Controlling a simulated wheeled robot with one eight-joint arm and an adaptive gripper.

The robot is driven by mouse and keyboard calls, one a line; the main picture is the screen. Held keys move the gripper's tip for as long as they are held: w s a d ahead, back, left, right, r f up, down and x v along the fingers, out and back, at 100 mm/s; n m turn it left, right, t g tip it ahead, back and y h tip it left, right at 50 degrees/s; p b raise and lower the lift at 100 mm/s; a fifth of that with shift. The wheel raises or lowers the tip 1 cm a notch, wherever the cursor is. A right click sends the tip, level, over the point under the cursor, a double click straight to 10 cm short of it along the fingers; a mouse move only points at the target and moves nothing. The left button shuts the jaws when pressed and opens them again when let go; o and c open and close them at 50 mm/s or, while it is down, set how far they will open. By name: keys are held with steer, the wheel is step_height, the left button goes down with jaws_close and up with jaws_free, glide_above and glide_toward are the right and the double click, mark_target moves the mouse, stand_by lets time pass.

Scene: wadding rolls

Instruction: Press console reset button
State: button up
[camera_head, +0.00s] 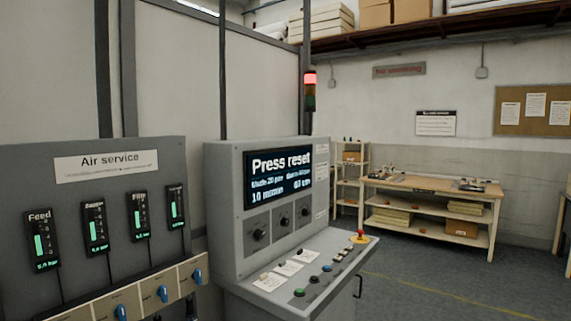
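The grey console (226,172) stands in the middle of the view, and its screen (279,178) reads "Press reset". A red mushroom button (360,234) on a yellow base sits at the far end. The button labels are too small to read, so I cannot tell which is marked reset. My gripper is not in view.
An "Air service" panel (105,163) with gauges and blue valve knobs (162,293) stands at the left. A signal tower (310,92) glows red behind the console. A wooden workbench (425,184) stands at the back right. The floor (420,285) right of the console is clear.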

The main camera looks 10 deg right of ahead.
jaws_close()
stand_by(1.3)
